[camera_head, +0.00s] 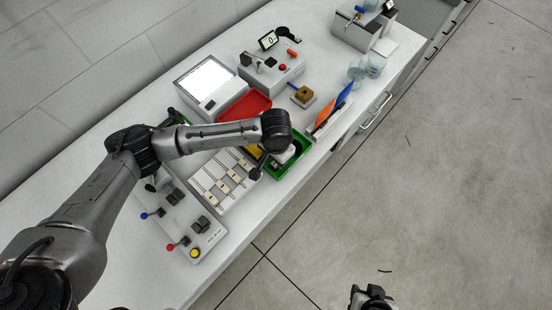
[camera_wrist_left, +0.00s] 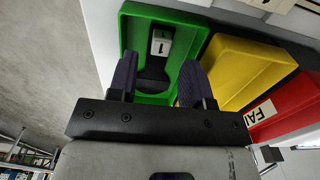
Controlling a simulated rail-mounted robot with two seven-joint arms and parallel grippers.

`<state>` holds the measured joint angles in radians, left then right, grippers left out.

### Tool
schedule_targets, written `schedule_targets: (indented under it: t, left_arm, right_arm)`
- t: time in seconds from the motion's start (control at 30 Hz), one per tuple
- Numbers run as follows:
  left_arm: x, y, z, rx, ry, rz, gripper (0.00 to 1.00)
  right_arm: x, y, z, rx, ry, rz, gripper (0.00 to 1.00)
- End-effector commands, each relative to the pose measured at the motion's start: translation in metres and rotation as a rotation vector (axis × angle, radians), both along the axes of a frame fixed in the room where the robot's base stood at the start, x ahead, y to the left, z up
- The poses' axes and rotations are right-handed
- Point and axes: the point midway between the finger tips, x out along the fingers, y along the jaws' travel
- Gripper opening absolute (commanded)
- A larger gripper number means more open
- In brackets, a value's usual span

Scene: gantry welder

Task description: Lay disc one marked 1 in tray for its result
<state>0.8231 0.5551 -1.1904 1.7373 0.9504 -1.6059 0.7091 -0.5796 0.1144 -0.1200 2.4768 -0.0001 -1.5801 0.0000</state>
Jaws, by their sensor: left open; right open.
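The green tray (camera_head: 298,164) lies under my left arm in the head view, and it fills the left part of the wrist view (camera_wrist_left: 195,20). A dark piece with a white tag marked 1 (camera_wrist_left: 161,42), seemingly disc one, is inside the green tray. My left gripper (camera_wrist_left: 158,82) is open, its two dark fingers on either side of the dark piece, apart from the tag. Whether the fingers touch the piece is not clear. The yellow tray (camera_wrist_left: 240,72) and the red tray (camera_wrist_left: 290,108), labelled FAI..., sit beside it. My right gripper (camera_head: 371,297) is open and empty over the floor.
A pale rack with several slotted pieces (camera_head: 225,180) and a control box with levers (camera_head: 180,220) stand near the trays. A lit panel (camera_head: 208,78), a box with a display (camera_head: 270,70), a brown block (camera_head: 303,95) and orange and blue sheets (camera_head: 333,108) stand further back.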

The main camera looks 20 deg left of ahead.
Motion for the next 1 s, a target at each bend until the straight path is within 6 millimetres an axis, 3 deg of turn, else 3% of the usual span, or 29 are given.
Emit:
schedule_targets:
  t: [0.03,0.2,0.5,1.0]
  left_arm:
    - [0.001,0.000,0.014,-0.002,-0.002,-0.001,0.45]
    - [0.000,0.000,0.047,-0.002,-0.002,0.000,0.45]
    - [0.000,0.000,0.089,-0.001,0.000,0.000,0.45]
    - [0.000,0.000,0.101,0.000,0.000,0.001,0.45]
  right_arm:
    - [0.000,0.000,0.006,-0.001,-0.002,0.001,0.43]
    - [0.000,-0.001,0.013,-0.005,-0.004,0.004,0.43]
    - [0.000,-0.003,0.020,-0.010,-0.003,0.007,0.43]
    - [0.000,-0.001,0.022,-0.002,-0.003,0.001,0.43]
